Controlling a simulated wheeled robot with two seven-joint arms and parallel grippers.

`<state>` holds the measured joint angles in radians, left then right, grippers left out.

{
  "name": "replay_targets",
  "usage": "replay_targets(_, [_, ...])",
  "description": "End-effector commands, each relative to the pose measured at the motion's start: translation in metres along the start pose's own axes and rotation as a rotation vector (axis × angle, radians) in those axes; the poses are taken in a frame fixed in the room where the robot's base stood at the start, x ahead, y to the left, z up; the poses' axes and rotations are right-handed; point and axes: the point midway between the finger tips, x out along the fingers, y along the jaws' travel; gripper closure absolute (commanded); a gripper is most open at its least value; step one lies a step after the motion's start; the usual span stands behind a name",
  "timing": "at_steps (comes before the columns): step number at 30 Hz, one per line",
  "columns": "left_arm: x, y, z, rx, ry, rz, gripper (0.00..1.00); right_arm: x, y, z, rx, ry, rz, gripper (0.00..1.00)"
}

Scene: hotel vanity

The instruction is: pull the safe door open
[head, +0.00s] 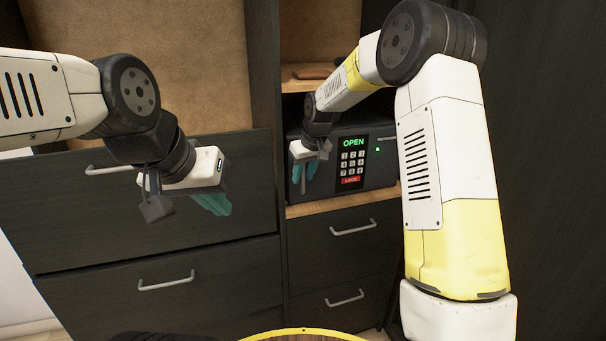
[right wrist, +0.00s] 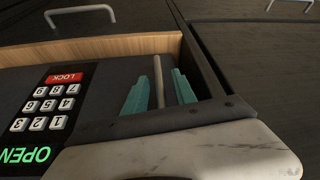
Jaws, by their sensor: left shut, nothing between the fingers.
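The dark safe (head: 375,168) sits in a shelf niche, its door front facing me and looking closed. Its keypad (head: 352,160) shows green OPEN above white number keys and a red LOCK key; the keypad is also in the right wrist view (right wrist: 45,105). My right gripper (head: 303,173) is at the safe's left front. In the right wrist view its teal fingers (right wrist: 159,90) stand apart on either side of a pale bar handle (right wrist: 158,78), with small gaps showing. My left gripper (head: 212,203) is shut and empty, in front of the left drawers, away from the safe.
Wooden shelf edge (head: 340,202) runs under the safe. Drawers with metal handles lie below (head: 353,228) and to the left (head: 166,283). A round yellow-rimmed top (head: 304,332) is at the bottom edge. My right arm hides part of the safe's right side.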

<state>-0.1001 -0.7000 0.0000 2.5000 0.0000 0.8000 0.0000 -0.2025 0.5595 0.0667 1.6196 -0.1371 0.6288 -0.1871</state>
Motion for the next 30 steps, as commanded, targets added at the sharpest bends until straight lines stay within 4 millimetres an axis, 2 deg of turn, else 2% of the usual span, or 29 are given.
replay_targets(3, [0.0, 0.0, 0.0, 0.0, 0.0, 0.0, 1.0, 0.0063, 0.0, 0.0, 0.0, 0.0, 0.0, 0.67])
replay_targets(11, [0.0, 0.0, 0.0, 0.0, 0.0, 0.0, 1.0, 0.0069, 0.0001, 0.0, 0.0, 0.001, 0.0, 0.69])
replay_targets(15, [0.0, 0.0, 0.0, 0.0, 0.0, 0.0, 1.0, 0.0068, 0.0001, 0.0, 0.0, 0.0, 0.0, 0.97])
replay_targets(16, [0.0, 0.0, 0.0, 0.0, 0.0, 0.0, 1.0, 0.0068, 0.0001, 0.0001, 0.0, 0.0, 0.0, 1.0])
replay_targets(30, [0.0, 0.0, 0.0, 0.0, 0.0, 0.0, 1.0, 0.0066, 0.0002, 0.0002, 0.0, 0.0, 0.0, 1.0])
